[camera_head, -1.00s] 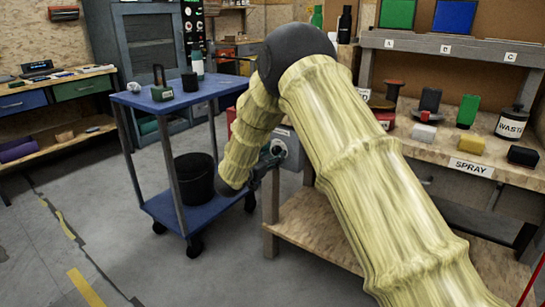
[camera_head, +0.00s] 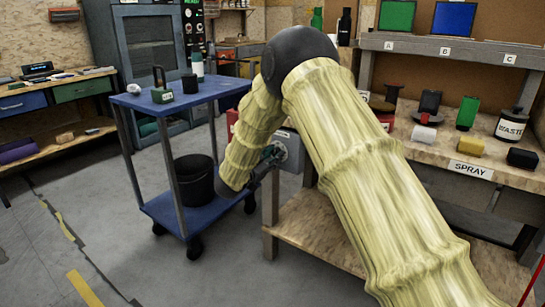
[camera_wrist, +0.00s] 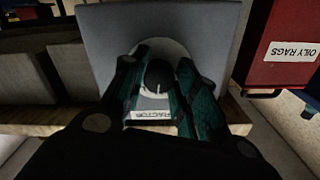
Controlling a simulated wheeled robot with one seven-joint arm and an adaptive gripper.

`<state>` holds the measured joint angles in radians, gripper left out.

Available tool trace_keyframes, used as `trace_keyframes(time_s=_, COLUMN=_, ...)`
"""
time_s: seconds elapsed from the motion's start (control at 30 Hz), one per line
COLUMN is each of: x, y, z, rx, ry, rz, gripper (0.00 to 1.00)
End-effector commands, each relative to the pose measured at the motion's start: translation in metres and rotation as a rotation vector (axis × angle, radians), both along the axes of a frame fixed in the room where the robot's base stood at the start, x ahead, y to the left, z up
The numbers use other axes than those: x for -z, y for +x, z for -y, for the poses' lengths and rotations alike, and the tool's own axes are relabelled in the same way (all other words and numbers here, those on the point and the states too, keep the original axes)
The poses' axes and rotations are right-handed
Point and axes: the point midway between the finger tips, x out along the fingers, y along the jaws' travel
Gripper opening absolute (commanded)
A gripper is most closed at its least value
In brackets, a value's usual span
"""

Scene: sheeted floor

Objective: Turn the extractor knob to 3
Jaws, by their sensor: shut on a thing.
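The extractor knob (camera_wrist: 158,78) is black with a pale pointer line, set on a round light dial plate on a grey box (camera_wrist: 208,34). A label below it, partly covered, reads "...RACTOR". In the wrist view my gripper (camera_wrist: 160,82) has its two green-padded fingers on either side of the knob, shut on it. The pointer line runs roughly up and down in that picture. No dial numbers are legible. In the head view the grey box (camera_head: 290,150) sits at the workbench's left end, and my gripper (camera_head: 268,160) reaches it, partly hidden by my arm.
A red box labelled "OILY RAGS" (camera_wrist: 285,50) hangs close beside the grey box. A blue trolley (camera_head: 180,93) with a black bin (camera_head: 196,182) stands left of my arm. Floor at left is clear.

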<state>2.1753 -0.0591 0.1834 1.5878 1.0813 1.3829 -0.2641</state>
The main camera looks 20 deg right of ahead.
Motion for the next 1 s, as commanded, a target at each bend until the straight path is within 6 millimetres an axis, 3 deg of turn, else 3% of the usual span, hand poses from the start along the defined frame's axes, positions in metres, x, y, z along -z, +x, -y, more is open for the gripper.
trace_keyframes(time_s=1.0, x=0.0007, y=0.0011, z=-0.0011, rx=0.003, ry=0.565, rz=0.72, gripper=0.06)
